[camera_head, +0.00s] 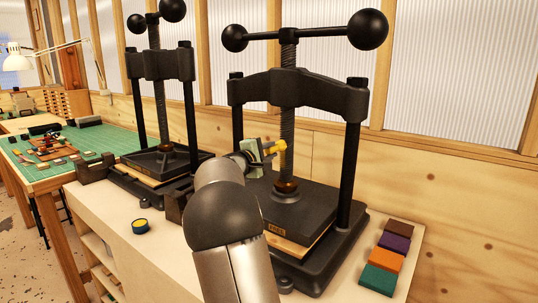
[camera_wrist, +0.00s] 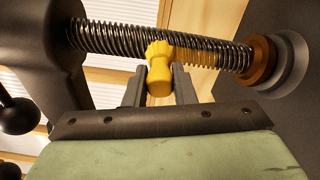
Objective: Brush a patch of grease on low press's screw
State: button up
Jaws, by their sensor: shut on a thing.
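My gripper (camera_head: 272,150) is shut on a yellow brush (camera_head: 281,147), beside the screw (camera_head: 288,120) of the nearer, right-hand black press (camera_head: 300,90). In the wrist view the brush (camera_wrist: 160,78) stands between my gripper's two dark fingers (camera_wrist: 159,92), with its bristle end at the threaded screw (camera_wrist: 115,38). The bristles overlap the screw and look to be touching it. A yellowish grease patch (camera_wrist: 205,56) shows on the threads just right of the bristles, towards the copper-coloured collar (camera_wrist: 262,60). The brush's lower end is hidden.
A second black press (camera_head: 160,65) stands to the left. A small round pot with yellow contents (camera_head: 140,226) sits on the bench top (camera_head: 115,215). Several coloured blocks (camera_head: 388,262) lie at the right end. A green mat (camera_head: 90,143) with small items lies far left.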

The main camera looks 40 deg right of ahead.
jog(key=shift+s+r+p, duration=0.1)
jog(key=shift+r+p, duration=0.3)
jog(key=shift+r, duration=1.1)
notch_tip(320, 180, down, 10)
jog(key=b, duration=1.1)
jog(key=shift+r+b, duration=0.2)
jog(key=shift+b, duration=0.2)
jog(key=shift+f, duration=0.1)
jog(key=shift+r+p, duration=2.1)
jog(key=shift+r, duration=2.85)
notch_tip(320, 180, down, 13)
jog(key=b, duration=1.3)
jog(key=shift+r, duration=0.15)
